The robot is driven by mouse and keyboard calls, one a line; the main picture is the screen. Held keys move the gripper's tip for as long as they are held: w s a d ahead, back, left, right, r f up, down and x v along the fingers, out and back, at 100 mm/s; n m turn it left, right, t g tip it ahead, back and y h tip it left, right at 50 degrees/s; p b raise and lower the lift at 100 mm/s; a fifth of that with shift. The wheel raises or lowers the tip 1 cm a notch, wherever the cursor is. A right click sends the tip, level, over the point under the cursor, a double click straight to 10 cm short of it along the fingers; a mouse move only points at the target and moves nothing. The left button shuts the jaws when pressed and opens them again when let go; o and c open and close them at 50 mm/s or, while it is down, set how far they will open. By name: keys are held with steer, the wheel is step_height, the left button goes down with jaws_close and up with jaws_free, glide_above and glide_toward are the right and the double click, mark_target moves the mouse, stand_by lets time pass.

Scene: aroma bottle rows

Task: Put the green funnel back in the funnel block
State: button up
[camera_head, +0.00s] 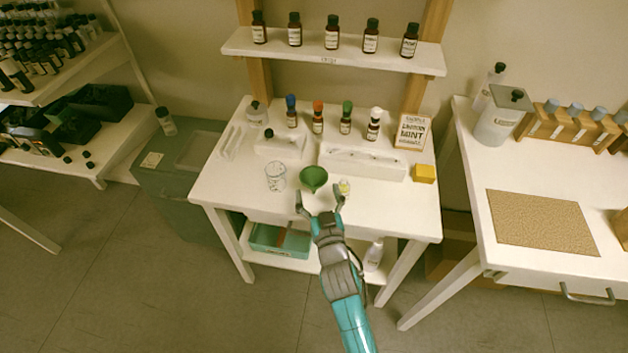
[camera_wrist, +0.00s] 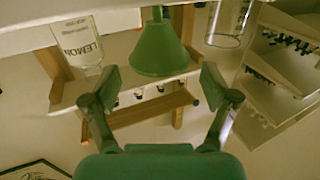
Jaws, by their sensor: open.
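The green funnel (camera_head: 313,178) is near the front middle of the white table, wide mouth up. In the wrist view, the funnel (camera_wrist: 160,52) is ahead of my jaws, its spout toward the picture's top; I cannot tell what its spout rests on. My gripper (camera_head: 320,195) is open and empty just in front of the funnel; its fingers (camera_wrist: 158,85) are spread and apart from it. Behind the funnel stand a small white block (camera_head: 282,148) and a long white block with hollows (camera_head: 362,165). I cannot tell which is the funnel block.
A clear beaker (camera_head: 275,177) stands left of the funnel. A small clear bottle (camera_head: 344,187) stands close on the right; its label reads LEMON in the wrist view (camera_wrist: 78,45). Several dropper bottles, a yellow sponge (camera_head: 424,173) and a sign (camera_head: 412,132) stand farther back and right.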

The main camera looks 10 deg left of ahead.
mark_target(313, 177)
steer(key=shift+x, duration=2.2)
steer(key=c, duration=0.8)
steer(key=shift+r, duration=0.1)
